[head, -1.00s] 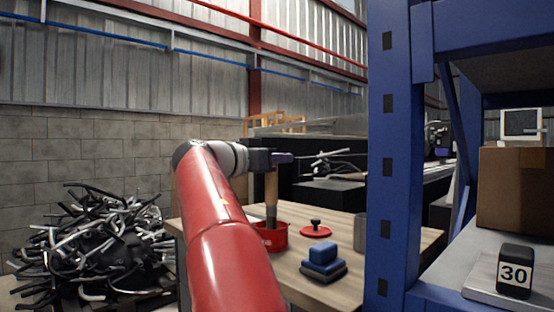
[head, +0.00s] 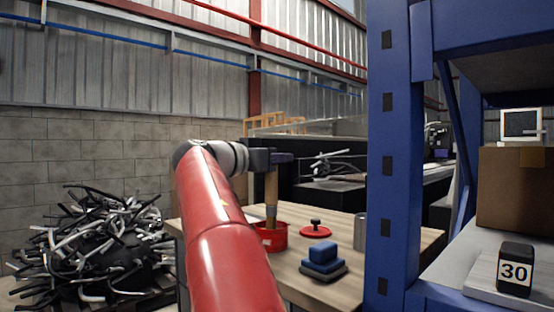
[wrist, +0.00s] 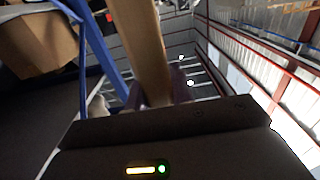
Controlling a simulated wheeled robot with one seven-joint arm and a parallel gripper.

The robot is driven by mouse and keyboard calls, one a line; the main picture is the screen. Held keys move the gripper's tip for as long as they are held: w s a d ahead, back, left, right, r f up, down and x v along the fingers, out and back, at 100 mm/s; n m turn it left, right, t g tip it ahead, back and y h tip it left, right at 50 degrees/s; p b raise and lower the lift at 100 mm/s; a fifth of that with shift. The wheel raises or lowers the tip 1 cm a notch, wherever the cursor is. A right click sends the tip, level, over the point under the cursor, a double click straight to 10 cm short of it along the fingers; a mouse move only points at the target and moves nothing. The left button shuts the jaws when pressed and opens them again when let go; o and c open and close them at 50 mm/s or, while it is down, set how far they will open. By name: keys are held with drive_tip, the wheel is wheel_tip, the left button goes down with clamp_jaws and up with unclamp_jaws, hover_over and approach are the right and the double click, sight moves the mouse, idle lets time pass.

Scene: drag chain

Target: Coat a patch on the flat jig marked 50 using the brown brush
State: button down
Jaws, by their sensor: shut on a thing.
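The brown brush (head: 271,190) hangs upright from my gripper (head: 280,158), which is shut on its wooden handle. Its lower end is inside or just over the red pot (head: 272,238) on the wooden table; the pot's rim hides the tip. In the wrist view the brush handle (wrist: 143,45) runs up from between the fingers of my gripper (wrist: 155,90). No jig marked 50 can be read in these frames. A black block marked 30 (head: 515,270) stands on a light flat plate (head: 480,277) on the shelf at right.
A red lid with a black knob (head: 315,230), a blue stepped block (head: 323,262) and a grey cylinder (head: 360,230) are on the table (head: 408,240). A cable pile (head: 95,245) lies at left.

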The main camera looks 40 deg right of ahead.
wheel_tip(320, 180, up, 7)
drive_tip(key=p, duration=0.5)
idle(0.5)
drive_tip(key=shift+w, duration=0.1)
idle(0.6)
